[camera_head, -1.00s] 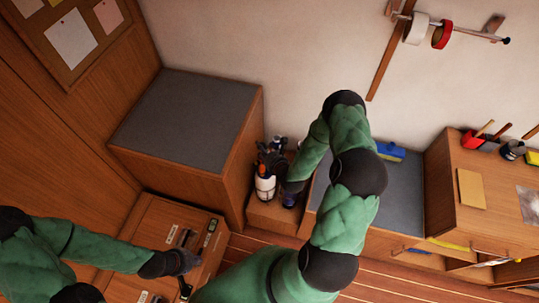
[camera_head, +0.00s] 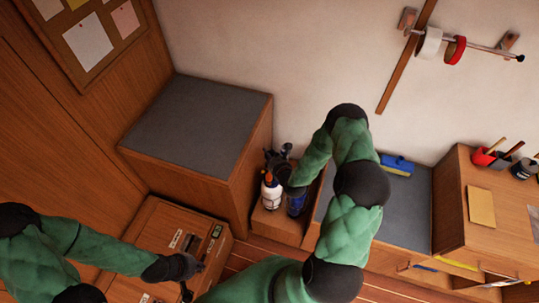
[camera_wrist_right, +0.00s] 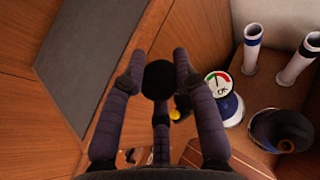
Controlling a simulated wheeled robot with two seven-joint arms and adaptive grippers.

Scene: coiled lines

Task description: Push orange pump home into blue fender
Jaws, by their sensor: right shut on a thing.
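My right gripper (camera_wrist_right: 158,62) has its purple-black fingers around a round black end, the only part of the held thing that shows clearly. A small yellow spot shows just below it. I cannot make out orange on it, so I cannot confirm it is the orange pump. In the head view a blue cylinder (camera_head: 297,201) is at the end of my right forearm; I cannot tell whether it is the blue fender. A white bottle with an orange collar (camera_head: 270,191) stands beside it to the left. My left gripper (camera_head: 184,267) is over the low wooden cabinet; its fingers are unclear.
A grey-topped wooden cabinet (camera_head: 199,122) stands left of the bottle. In the wrist view, white blue-banded tubes (camera_wrist_right: 252,48), a round OK gauge (camera_wrist_right: 218,84) and a dark navy rounded thing (camera_wrist_right: 282,131) are close on the right. A blue brush (camera_head: 397,165) lies on the right-hand grey top.

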